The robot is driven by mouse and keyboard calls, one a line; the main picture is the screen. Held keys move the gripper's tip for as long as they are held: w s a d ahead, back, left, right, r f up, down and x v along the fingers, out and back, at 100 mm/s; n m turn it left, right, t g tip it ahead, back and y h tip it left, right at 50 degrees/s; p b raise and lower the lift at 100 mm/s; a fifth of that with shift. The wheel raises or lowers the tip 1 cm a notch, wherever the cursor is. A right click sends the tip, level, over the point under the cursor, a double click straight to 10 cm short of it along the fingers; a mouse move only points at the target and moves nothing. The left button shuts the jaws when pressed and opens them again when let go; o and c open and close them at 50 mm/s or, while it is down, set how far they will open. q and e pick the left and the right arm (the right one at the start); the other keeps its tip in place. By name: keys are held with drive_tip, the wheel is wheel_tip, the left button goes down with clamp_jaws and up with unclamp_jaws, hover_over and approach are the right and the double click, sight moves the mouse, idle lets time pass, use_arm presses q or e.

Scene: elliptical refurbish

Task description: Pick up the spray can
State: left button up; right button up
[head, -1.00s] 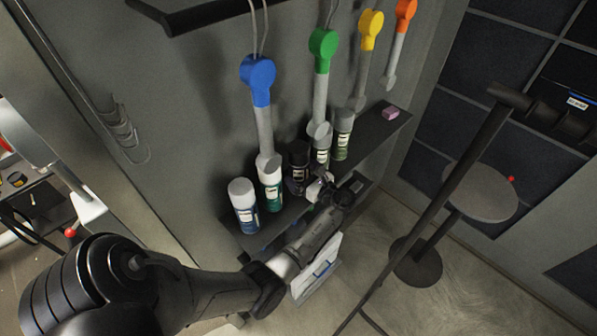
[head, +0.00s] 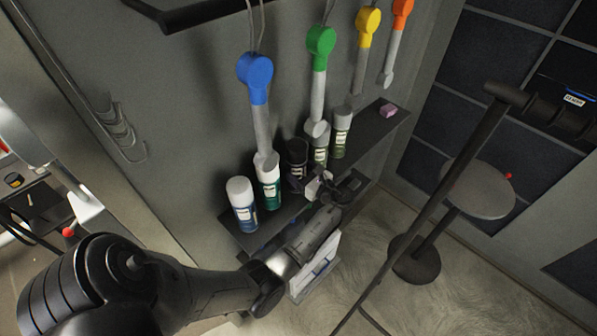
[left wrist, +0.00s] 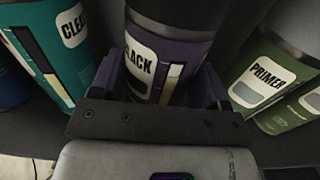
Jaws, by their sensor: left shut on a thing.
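Several spray cans stand in a row on a dark wall shelf. The dark can (head: 297,153), with a label reading "LACK" in the left wrist view (left wrist: 168,45), is between the jaws of my left gripper (head: 301,180). The gripper (left wrist: 163,84) is shut on it, one finger on each side. The can is upright; its base is hidden by the gripper, so I cannot tell whether it touches the shelf. A teal can (left wrist: 50,45) is close on its left and a green "PRIMER" can (left wrist: 280,80) close on its right. My right gripper is not in view.
A blue-labelled can (head: 242,205) stands at the shelf's left end. The shelf (head: 372,135) is bare towards its right, with a small pink block (head: 388,111). Coloured hanging tools, including a blue one (head: 256,70), hang above. A round stool (head: 480,190) stands right.

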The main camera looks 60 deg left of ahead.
sight(304, 158)
use_arm(q)
drive_tip(key=shift+r, duration=0.15)
drive_tip(key=shift+d+r, duration=0.1)
drive_tip(key=shift+d, duration=0.05)
wheel_tip(304, 158, up, 7)
drive_tip(key=shift+r+b, duration=0.1)
drive_tip(key=shift+b, duration=0.25)
drive_tip(key=b+v, duration=0.3)
drive_tip(key=v, duration=1.6)
drive_tip(key=shift+d+f+b, duration=0.2)
drive_tip(key=shift+d+b, duration=0.1)
drive_tip(key=shift+d, duration=0.1)
